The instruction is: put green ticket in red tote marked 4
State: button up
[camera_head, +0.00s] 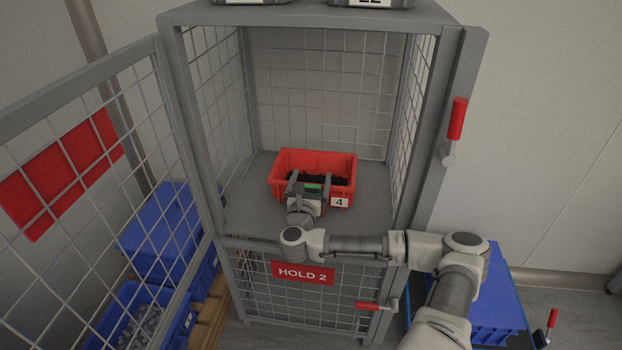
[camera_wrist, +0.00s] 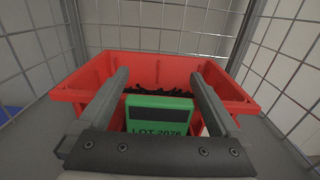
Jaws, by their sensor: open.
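The red tote (camera_head: 318,162) stands on the floor of the upper cage compartment, with a white label 4 (camera_head: 339,202) on its front. It also fills the middle of the wrist view (camera_wrist: 150,62).
Dark small parts (camera_wrist: 168,89) lie in the tote. Mesh walls enclose the compartment on both sides and behind. The open mesh door (camera_head: 85,150) with a red panel is at left. The closed lower door carries a HOLD 2 sign (camera_head: 303,273). Blue bins (camera_head: 160,230) stand at left.

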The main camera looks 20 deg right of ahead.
jog(key=shift+r, duration=0.15)
jog(key=shift+s+a, duration=0.2)
jog(key=shift+s, duration=0.05)
jog(key=p+v, duration=0.3)
jog(key=v, duration=0.8)
jog(key=shift+s, duration=0.15)
jog(key=shift+a, duration=0.15)
